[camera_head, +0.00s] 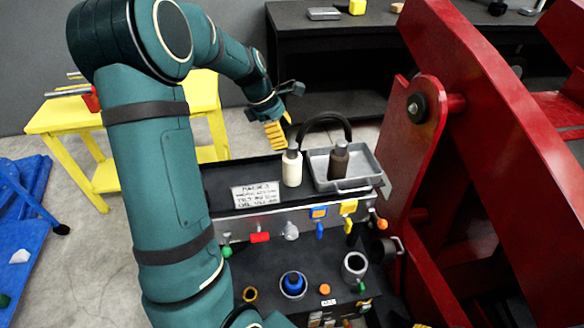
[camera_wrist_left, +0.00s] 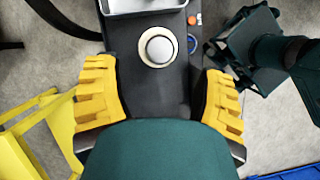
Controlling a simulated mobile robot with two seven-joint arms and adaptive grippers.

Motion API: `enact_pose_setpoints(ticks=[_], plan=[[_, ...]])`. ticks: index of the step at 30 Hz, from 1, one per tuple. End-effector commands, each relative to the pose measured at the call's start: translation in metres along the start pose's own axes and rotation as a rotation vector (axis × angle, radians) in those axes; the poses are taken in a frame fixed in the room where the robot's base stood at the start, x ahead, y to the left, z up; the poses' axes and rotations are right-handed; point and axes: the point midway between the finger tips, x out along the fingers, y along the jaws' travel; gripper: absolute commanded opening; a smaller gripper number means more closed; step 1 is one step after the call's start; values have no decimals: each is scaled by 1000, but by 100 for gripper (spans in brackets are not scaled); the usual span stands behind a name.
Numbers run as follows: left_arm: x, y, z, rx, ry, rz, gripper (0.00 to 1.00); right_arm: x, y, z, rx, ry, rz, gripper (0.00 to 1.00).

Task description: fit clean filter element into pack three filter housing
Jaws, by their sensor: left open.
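A pale cream cylinder with a grey top (camera_head: 292,168), likely the clean filter element, stands upright on the dark upper shelf. It also shows from above as a white disc in the left wrist view (camera_wrist_left: 158,47). A dark brown cylinder (camera_head: 339,161) of similar shape stands in the grey tray (camera_head: 377,181). My left gripper (camera_head: 280,130) is open and empty, behind and above the pale cylinder, its yellow fingers apart. In the wrist view its fingers (camera_wrist_left: 158,75) spread either side of the shelf. Below are a cup with a blue centre (camera_head: 292,284) and an open grey cup (camera_head: 355,266); I cannot tell which housing is pack three.
A written card (camera_head: 256,195) is on the shelf front. Coloured knobs, such as a red one (camera_head: 260,238), line the panel below. A black curved handle (camera_head: 326,118) arches behind the cylinders. Large red machinery (camera_head: 500,130) stands right; a yellow table (camera_head: 70,115) stands left.

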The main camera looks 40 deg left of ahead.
Motion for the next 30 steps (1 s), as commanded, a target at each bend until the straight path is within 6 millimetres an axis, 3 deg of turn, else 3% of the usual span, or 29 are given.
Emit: enact_pose_setpoints(ticks=[12, 22, 27, 28, 30], plan=[[49, 0, 4, 0, 0, -2, 70, 9, 3, 4, -3, -8, -1, 41], [53, 0, 5, 1, 0, 0, 68, 9, 3, 4, -3, -9, -1, 41], [53, 0, 5, 1, 0, 0, 8, 9, 3, 4, -3, -9, -1, 41], [53, 0, 5, 1, 0, 0, 0, 9, 3, 4, -3, -9, -1, 41], [53, 0, 5, 1, 0, 0, 0, 9, 3, 4, -3, -9, -1, 41]])
